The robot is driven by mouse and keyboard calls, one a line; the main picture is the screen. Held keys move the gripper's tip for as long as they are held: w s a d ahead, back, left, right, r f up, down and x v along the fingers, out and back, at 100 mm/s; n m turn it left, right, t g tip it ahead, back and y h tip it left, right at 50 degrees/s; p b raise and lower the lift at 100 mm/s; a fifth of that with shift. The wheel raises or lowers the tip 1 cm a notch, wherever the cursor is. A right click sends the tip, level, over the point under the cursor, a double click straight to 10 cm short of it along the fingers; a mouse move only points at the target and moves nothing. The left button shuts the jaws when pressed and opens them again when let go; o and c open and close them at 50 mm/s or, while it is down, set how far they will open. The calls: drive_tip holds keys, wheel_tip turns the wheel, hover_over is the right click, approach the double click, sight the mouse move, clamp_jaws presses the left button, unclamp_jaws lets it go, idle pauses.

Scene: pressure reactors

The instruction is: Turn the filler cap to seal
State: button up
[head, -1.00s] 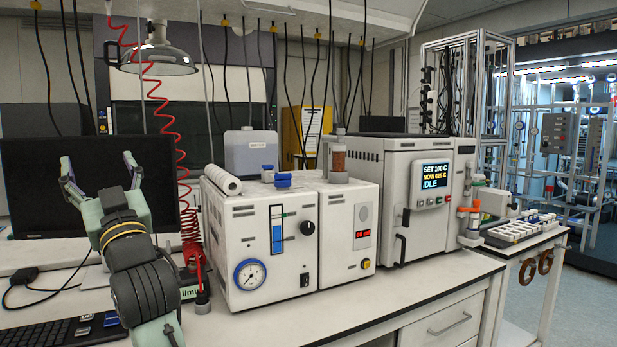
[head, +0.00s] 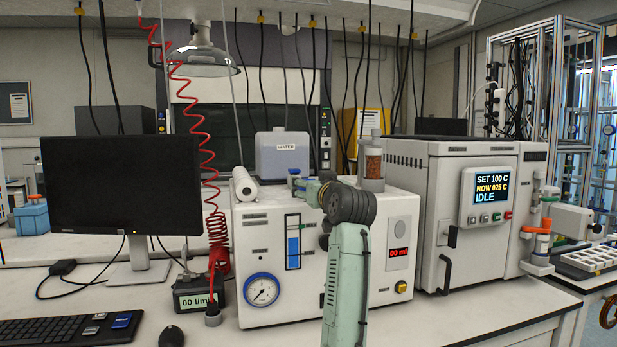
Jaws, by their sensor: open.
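The filler cap (head: 299,184) is a small blue cap on top of the white reactor-feed cabinet (head: 265,225), and part of it shows just left of my gripper. My gripper (head: 310,188) is at the cabinet top, close beside the cap. Its pale green finger part shows, but my dark wrist and forearm hide most of it. It is open. I cannot tell whether the fingers touch the cap or stand around it.
A water container (head: 283,158) stands behind the cap, and a white roll (head: 243,185) lies to its left. A column of brown granules (head: 373,165) stands to the right. The heater box (head: 450,215) reads IDLE. A monitor (head: 120,187) stands left.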

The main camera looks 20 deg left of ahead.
drive_tip(key=p+x, duration=0.2)
drive_tip(key=x, duration=0.4)
drive_tip(key=shift+r, duration=0.15)
drive_tip(key=shift+w+a+f+p, duration=0.2)
drive_tip(key=shift+w+a+p, duration=0.2)
drive_tip(key=shift+w, duration=0.2)
drive_tip(key=shift+c, duration=0.2)
drive_tip(key=c, duration=1.1)
